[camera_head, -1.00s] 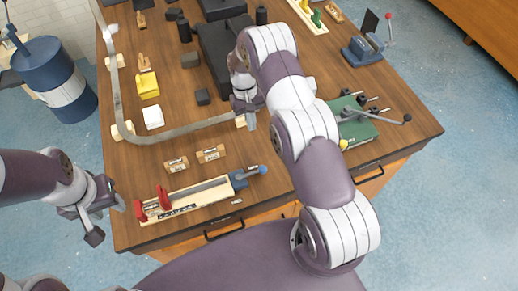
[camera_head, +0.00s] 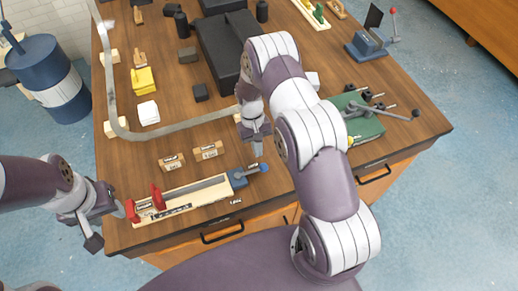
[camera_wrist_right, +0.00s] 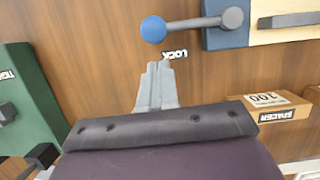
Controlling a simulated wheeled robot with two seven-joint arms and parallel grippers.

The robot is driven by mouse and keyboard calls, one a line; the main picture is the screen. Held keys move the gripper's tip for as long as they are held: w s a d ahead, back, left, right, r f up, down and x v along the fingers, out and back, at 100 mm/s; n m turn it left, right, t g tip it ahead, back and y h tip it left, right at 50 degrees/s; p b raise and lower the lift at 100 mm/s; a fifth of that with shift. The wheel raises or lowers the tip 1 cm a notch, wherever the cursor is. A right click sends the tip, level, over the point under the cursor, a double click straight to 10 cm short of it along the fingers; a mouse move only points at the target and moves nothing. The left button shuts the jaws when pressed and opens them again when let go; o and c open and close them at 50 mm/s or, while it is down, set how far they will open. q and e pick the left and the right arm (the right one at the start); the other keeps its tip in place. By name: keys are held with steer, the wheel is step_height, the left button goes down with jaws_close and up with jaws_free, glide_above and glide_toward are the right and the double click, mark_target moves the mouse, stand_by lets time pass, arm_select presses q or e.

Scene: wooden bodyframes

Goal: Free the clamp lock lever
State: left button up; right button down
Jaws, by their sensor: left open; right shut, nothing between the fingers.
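The clamp lock lever (camera_head: 250,171) is a short grey arm with a blue ball knob (camera_head: 264,168), on a blue block (camera_head: 238,178) at the right end of a cream clamp bed (camera_head: 205,198). In the right wrist view the lever (camera_wrist_right: 196,22) lies sideways with its blue ball (camera_wrist_right: 153,29) to the left, beside a "LOCK" label (camera_wrist_right: 174,54). My right gripper (camera_head: 257,149) is shut and empty, its tips (camera_wrist_right: 158,68) just short of the ball and apart from it. My left gripper (camera_head: 106,226) is open and empty, left of the bed near the table edge.
Two red uprights (camera_head: 157,195) stand on the bed's left part. Wooden spacer blocks (camera_head: 208,151) lie behind it. A curved grey strip (camera_head: 180,130) crosses the table. A green fixture (camera_head: 365,125) with black handles stands to the right of my right arm.

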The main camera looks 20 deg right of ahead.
steer(key=shift+s, duration=0.75)
steer(key=shift+f, duration=0.15)
steer(key=shift+s, duration=0.1)
steer(key=shift+s+m, duration=0.2)
steer(key=shift+m, duration=0.2)
